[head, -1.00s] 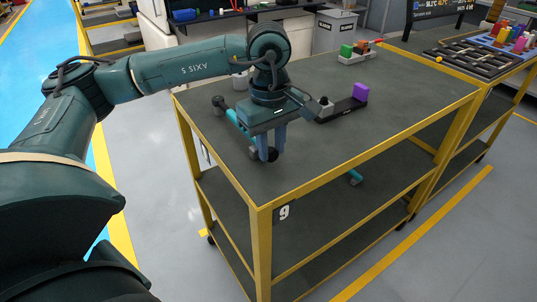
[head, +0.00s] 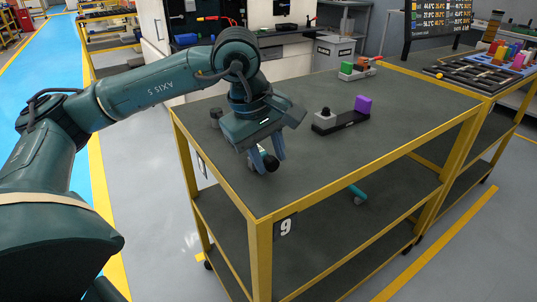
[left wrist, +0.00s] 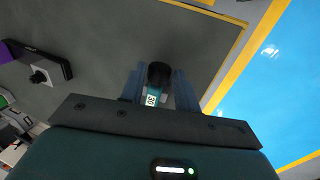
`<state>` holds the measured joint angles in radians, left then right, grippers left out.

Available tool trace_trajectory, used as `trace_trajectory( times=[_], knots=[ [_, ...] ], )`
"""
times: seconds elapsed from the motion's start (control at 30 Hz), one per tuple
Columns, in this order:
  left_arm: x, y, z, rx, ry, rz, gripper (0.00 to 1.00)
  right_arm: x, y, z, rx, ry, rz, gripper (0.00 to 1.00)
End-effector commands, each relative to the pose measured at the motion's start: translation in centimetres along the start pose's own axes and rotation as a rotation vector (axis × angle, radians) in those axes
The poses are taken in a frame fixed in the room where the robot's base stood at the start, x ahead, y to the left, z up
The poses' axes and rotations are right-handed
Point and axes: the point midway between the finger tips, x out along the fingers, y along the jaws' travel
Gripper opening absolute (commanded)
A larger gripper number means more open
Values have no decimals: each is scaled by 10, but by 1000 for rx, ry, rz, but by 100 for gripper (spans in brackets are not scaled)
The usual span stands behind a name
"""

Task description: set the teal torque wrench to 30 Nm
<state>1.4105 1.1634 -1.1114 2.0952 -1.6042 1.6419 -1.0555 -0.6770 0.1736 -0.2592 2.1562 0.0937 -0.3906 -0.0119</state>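The teal torque wrench lies on the grey cart top, mostly hidden behind my left gripper. In the head view its black end knob (head: 271,163) shows at the fingers, and a dark part of its far end (head: 216,117) shows behind the gripper. My left gripper (head: 263,158) is down at the wrench's near end. In the left wrist view its fingers (left wrist: 159,88) press close on both sides of the black knob (left wrist: 159,72). A white label (left wrist: 152,98) between the fingers seems to read 30. My right gripper is in neither view.
A black base (head: 343,122) with a grey block and a purple block (head: 363,104) stands right of the gripper. A small coloured block set (head: 357,68) is at the back. A teal-handled thing (head: 357,193) lies on the lower shelf. The cart top's right side is clear.

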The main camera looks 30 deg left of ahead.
Motion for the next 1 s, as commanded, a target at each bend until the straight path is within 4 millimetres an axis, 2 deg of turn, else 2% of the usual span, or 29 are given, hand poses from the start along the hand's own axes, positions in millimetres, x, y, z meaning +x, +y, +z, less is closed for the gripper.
trace_trajectory(
  times=[0.03, 0.17, 0.43, 1.0],
  knots=[
    [0, 0, 0, 0, 0, 0, 36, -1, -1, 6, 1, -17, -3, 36],
    [0, 0, 0, 0, 0, 0, 46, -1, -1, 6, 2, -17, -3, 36],
    [-3, 1, 0, 0, 0, 1, 46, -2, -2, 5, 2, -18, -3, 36],
    [-58, 1, 0, 0, -1, 0, 46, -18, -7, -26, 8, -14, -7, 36]
  ],
)
